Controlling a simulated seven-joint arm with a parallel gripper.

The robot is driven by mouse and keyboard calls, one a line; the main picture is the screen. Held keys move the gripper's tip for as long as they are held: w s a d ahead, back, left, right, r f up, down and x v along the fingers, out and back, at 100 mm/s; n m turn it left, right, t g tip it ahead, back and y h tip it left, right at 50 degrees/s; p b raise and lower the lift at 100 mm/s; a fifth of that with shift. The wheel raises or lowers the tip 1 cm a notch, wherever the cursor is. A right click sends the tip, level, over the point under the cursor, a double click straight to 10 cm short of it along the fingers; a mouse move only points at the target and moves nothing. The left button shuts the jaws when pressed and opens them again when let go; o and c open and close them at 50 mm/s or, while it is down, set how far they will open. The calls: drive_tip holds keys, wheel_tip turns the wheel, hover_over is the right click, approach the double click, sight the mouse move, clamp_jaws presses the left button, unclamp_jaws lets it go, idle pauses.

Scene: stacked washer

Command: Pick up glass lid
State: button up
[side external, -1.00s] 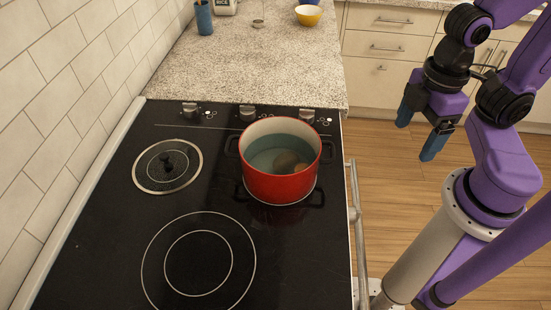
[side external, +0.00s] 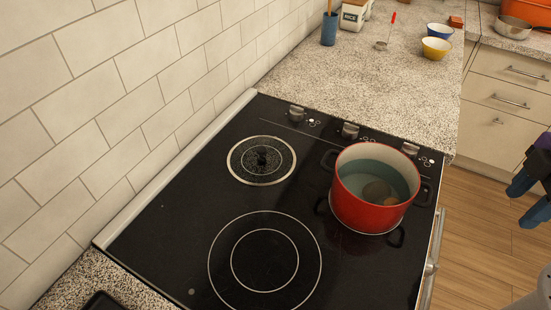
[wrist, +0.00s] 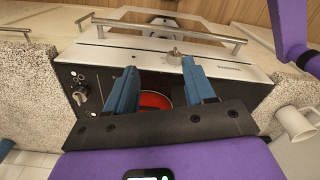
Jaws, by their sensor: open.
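The glass lid (side external: 262,160) lies flat on the black cooktop (side external: 180,225), over the back-left burner area near the tiled wall. It is round and clear with a pale rim and a black knob in its middle. My gripper (side external: 528,200) is only partly in view at the right edge, out past the stove's front, well apart from the lid. In the wrist view my gripper (wrist: 158,68) shows two blue fingers spread apart with nothing held between them. I cannot make out the lid in the wrist view.
A red pot (side external: 368,212) with water and roundish food stands right of the lid; it shows partly in the wrist view (wrist: 152,99). Knobs (side external: 350,130) line the cooktop's far edge. An oven handle (side external: 433,255) runs along the front. A white mug (wrist: 297,122) is at right.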

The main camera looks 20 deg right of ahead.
drive_tip(key=w+a+r+n+y, duration=0.1)
drive_tip(key=w+a+r, duration=0.1)
drive_tip(key=w+a, duration=0.7)
drive_tip(key=w+a+r+n+y, duration=0.1)
drive_tip(key=w+a+r, duration=0.1)
drive_tip(key=w+a, duration=0.6)
drive_tip(key=n+y, duration=0.2)
drive_tip(key=n, duration=0.1)
approach(262, 148)
drive_tip(key=x, duration=0.3)
drive_tip(key=shift+s+d+f, duration=0.1)
drive_tip(key=shift+s+f, duration=0.05)
drive_tip(key=shift+f, duration=0.25)
drive_tip(key=shift+a+x, duration=0.15)
drive_tip(key=shift+x, duration=1.15)
drive_tip(key=shift+a+x, duration=0.15)
drive_tip(key=shift+x, duration=1.15)
drive_tip(key=shift+r, duration=0.1)
clamp_jaws()
